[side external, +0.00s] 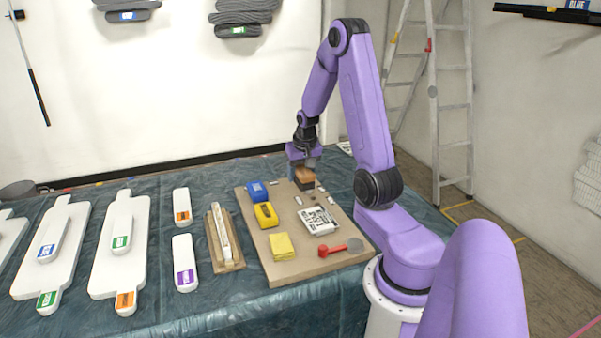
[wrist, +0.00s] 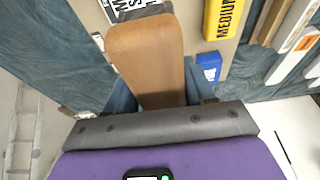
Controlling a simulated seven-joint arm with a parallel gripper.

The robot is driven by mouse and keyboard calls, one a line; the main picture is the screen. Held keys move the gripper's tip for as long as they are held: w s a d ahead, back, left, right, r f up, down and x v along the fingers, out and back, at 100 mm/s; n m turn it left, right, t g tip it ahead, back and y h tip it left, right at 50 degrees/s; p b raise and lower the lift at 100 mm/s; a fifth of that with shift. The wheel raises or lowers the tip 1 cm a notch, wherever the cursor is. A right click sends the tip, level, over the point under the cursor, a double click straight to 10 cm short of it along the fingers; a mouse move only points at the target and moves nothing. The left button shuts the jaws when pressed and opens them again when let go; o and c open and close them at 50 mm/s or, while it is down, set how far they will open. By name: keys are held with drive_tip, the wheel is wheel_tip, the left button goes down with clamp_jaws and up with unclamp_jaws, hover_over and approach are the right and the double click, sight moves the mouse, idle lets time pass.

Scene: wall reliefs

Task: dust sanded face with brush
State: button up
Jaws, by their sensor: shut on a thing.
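My gripper (side external: 304,163) is at the far edge of the tan board, shut on a brown wooden brush (side external: 304,177). In the wrist view the brush's flat brown body (wrist: 150,55) extends away from between the fingers, with a dark grey part at its far end. A white relief panel with dark raised lettering (side external: 318,219) lies flat on the board, nearer the side camera than the brush. The brush appears apart from it. In the wrist view only a corner of black-and-white lettering (wrist: 121,5) shows beyond the brush. The brush's underside is hidden.
The tan board (side external: 258,235) also carries a blue block (side external: 257,191), a yellow block (side external: 266,215), a yellow pad (side external: 282,246) and a red-headed tool (side external: 335,250). A wooden holder with a white strip (side external: 224,238) stands left. White paddle-shaped boards (side external: 120,245) lie farther left. A ladder (side external: 450,95) stands behind.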

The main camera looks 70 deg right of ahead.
sight(228, 244)
drive_tip(key=w+a+f+m+g+h, duration=0.1)
drive_tip(key=w+a+m, duration=0.4)
drive_tip(key=w, duration=0.8)
drive_tip(key=w+a+m+g, duration=0.1)
drive_tip(key=w+a+m, duration=0.4)
drive_tip(key=w, duration=0.8)
drive_tip(key=shift+n, duration=0.5)
drive_tip(key=shift+s+a+f, duration=0.1)
drive_tip(key=shift+a+f, duration=0.1)
drive_tip(key=shift+f, duration=1.7)
drive_tip(key=shift+a+f, duration=0.2)
drive_tip(key=shift+f, duration=1.7)
drive_tip(key=shift+s+a+f, duration=0.1)
drive_tip(key=shift+a+f, duration=0.05)
drive_tip(key=shift+f, duration=0.15)
drive_tip(key=shift+s+a, duration=7.35)
drive_tip(key=shift+s, duration=0.05)
drive_tip(key=shift+w+d, duration=7.6)
wheel_tip(228, 244, up, 8)
